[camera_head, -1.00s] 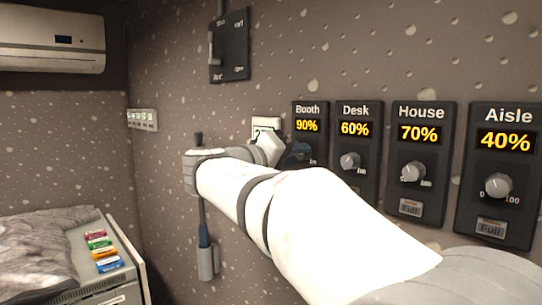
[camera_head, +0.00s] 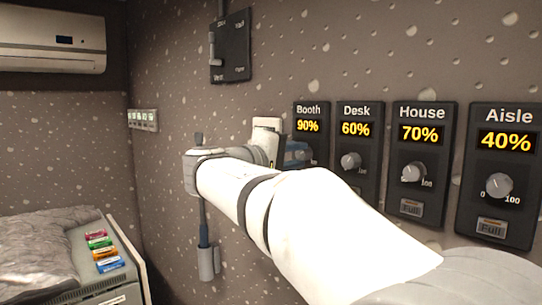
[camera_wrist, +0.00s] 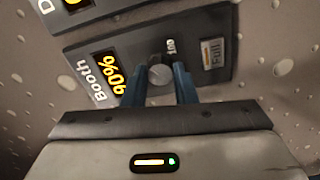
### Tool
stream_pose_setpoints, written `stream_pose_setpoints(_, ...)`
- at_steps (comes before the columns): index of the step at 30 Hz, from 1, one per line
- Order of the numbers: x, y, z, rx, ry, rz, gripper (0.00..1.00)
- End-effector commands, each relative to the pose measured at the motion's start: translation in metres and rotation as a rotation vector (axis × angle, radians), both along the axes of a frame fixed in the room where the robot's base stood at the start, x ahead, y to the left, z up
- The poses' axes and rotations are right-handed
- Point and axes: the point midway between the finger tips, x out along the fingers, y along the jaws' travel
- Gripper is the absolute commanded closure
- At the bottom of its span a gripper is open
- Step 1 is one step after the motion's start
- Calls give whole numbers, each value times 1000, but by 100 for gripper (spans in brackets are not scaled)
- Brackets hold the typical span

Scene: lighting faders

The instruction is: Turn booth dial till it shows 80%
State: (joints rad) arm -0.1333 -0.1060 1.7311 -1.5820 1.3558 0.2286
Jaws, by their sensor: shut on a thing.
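The Booth panel (camera_head: 308,112) is on the wall, the leftmost of the row, and its yellow display (camera_head: 308,126) reads 90%. In the wrist view the same panel (camera_wrist: 130,52) appears tilted, with the display (camera_wrist: 109,72) also reading 90%. The round grey Booth dial (camera_wrist: 160,74) sits between the two blue fingers of my gripper (camera_wrist: 160,80). My gripper is shut on the dial. In the head view my gripper (camera_head: 298,152) is at the Booth panel, and the dial is hidden behind it.
To the right are the Desk panel (camera_head: 356,111) at 60%, the House panel (camera_head: 421,112) at 70% and the Aisle panel (camera_head: 508,118) at 40%. A Full button (camera_wrist: 213,53) lies beside the Booth dial. A black switch box (camera_head: 231,48) hangs above left.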

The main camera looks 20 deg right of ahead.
Motion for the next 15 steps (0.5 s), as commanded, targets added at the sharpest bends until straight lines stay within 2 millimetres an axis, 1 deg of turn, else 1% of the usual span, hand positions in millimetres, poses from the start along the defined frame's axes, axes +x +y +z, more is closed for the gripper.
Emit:
stream_pose_setpoints(1,0,-1,3,-17,38,-2,98)
stream_pose_setpoints(9,0,0,3,-93,249,-2,98)
stream_pose_setpoints(15,0,0,3,-134,360,-2,98)
